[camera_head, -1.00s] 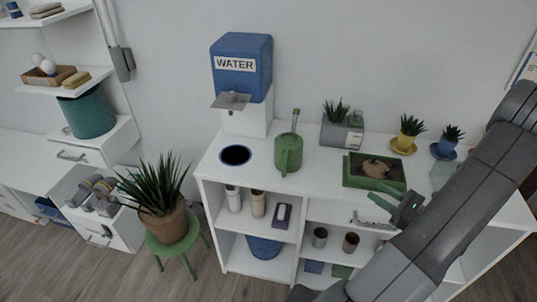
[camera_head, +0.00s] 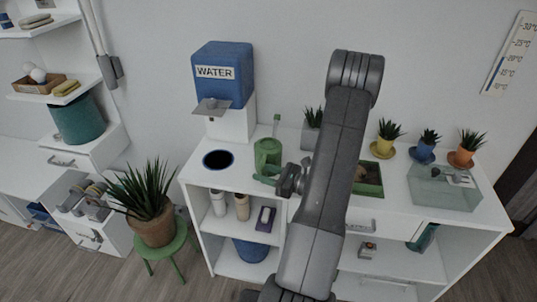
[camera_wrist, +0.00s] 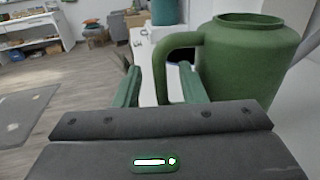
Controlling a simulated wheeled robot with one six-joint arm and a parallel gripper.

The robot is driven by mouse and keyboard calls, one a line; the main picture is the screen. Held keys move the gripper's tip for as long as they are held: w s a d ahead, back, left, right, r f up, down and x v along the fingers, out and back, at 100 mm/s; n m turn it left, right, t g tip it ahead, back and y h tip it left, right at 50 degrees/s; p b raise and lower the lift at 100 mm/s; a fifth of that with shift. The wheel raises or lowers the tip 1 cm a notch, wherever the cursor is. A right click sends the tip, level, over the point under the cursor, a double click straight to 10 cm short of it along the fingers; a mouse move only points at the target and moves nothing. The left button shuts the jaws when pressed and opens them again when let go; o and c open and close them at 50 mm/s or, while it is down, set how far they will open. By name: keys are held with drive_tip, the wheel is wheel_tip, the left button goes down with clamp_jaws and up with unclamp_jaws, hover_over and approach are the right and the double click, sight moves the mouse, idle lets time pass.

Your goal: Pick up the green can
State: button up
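The green can is a watering can (camera_head: 267,152) standing upright on the white desk, right of the dark round hole. In the wrist view its body (camera_wrist: 250,62) fills the upper right, and its handle (camera_wrist: 160,70) bends down on the left. My gripper (camera_head: 265,175) is at the can's near side. In the wrist view my gripper's (camera_wrist: 160,88) two green fingers are apart, with the handle between them. I see gaps beside the handle, so the fingers are not closed on it. The can's spout is mostly hidden in the wrist view.
A blue water dispenser (camera_head: 221,85) stands behind left of the can. A grey planter (camera_head: 311,130) and green tray (camera_head: 369,178) are partly hidden behind my arm. Small potted plants and a clear box (camera_head: 440,190) stand at right. A large plant (camera_head: 145,200) is on a green stool.

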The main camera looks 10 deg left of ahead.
drive_tip(key=shift+x, duration=1.45)
clamp_jaws()
drive_tip(key=shift+r, duration=0.2)
